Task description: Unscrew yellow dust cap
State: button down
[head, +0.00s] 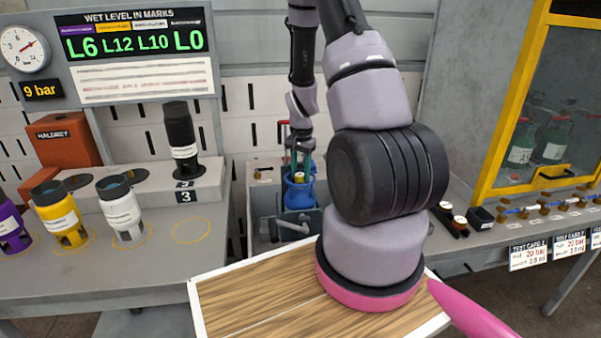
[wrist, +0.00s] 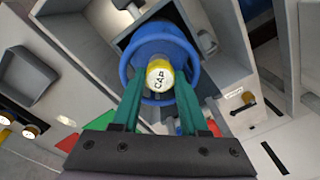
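The yellow dust cap (head: 299,175), marked CAP on its pale top, sits on top of a blue cylinder (head: 299,195) in a grey holder. In the wrist view the cap (wrist: 160,76) is ringed by the cylinder's blue collar (wrist: 194,62). My gripper (head: 301,163) is above the cylinder, pointing down. In the wrist view its green fingers (wrist: 159,84) stand on either side of the cap, with a visible gap to it, so it looks open. How far the fingertips reach down beside the cap is hard to tell.
A black cylinder (head: 180,140) stands on the grey step at the left, with yellow (head: 60,215) and white (head: 122,208) ones lower down. A yellow-framed cabinet (head: 495,130) is at the right. My wooden-topped base (head: 260,295) fills the front.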

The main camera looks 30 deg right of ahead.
jog(key=n, duration=0.4)
jog(key=shift+n, duration=1)
jog(key=n, duration=0.6)
jog(key=shift+y, duration=0.3)
jog(key=shift+n, duration=0.8)
jog(key=n, duration=0.4)
jog(key=shift+n, duration=0.3)
